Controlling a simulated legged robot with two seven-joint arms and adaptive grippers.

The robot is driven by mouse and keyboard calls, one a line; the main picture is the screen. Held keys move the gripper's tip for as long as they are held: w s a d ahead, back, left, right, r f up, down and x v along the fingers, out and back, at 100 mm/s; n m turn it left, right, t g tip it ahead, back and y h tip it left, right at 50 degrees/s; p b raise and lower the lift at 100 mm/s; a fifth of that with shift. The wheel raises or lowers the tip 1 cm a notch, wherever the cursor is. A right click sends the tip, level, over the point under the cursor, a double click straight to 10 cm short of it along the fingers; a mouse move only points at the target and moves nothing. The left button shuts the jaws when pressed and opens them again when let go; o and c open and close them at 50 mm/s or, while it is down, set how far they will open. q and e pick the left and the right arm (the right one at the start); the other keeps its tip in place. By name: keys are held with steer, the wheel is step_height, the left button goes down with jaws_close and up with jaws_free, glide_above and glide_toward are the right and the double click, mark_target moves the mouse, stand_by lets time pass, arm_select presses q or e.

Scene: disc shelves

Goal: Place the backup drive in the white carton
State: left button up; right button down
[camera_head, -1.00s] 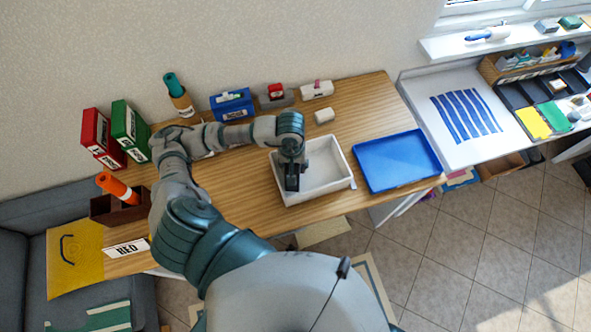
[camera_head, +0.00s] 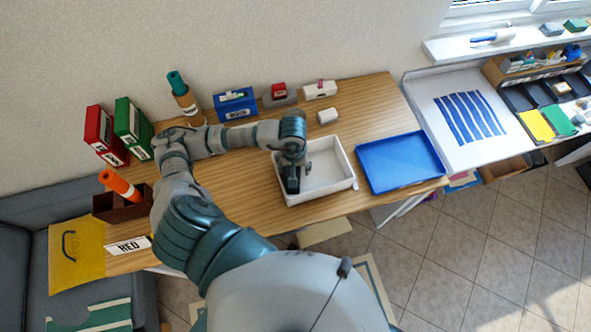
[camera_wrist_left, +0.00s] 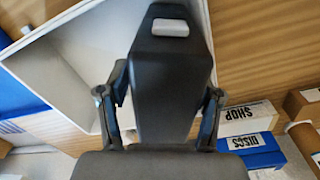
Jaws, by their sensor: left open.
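The white carton (camera_head: 336,187) stands on the wooden table in the head view, and its wall fills the upper left of the left wrist view (camera_wrist_left: 75,75). My left gripper (camera_head: 292,176) points down over the carton's left part. In the left wrist view my left gripper (camera_wrist_left: 162,95) is open, one finger on each side of a black block with a light grey patch. This block looks like the backup drive (camera_wrist_left: 172,75); whether the fingers touch it, and whether it rests on the carton floor, I cannot tell. My right gripper is out of view.
A blue tray (camera_head: 400,162) lies right of the carton. A small white block (camera_head: 327,116) sits behind it. A blue box (camera_head: 236,105), red and green binders (camera_head: 131,127) and a brown holder (camera_head: 118,205) stand along the back and left. Bare wood lies left of the carton.

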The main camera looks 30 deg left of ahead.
arm_select(q)
steer(key=r, duration=1)
steer(key=shift+a+r, duration=0.15)
steer(key=shift+a, duration=0.05)
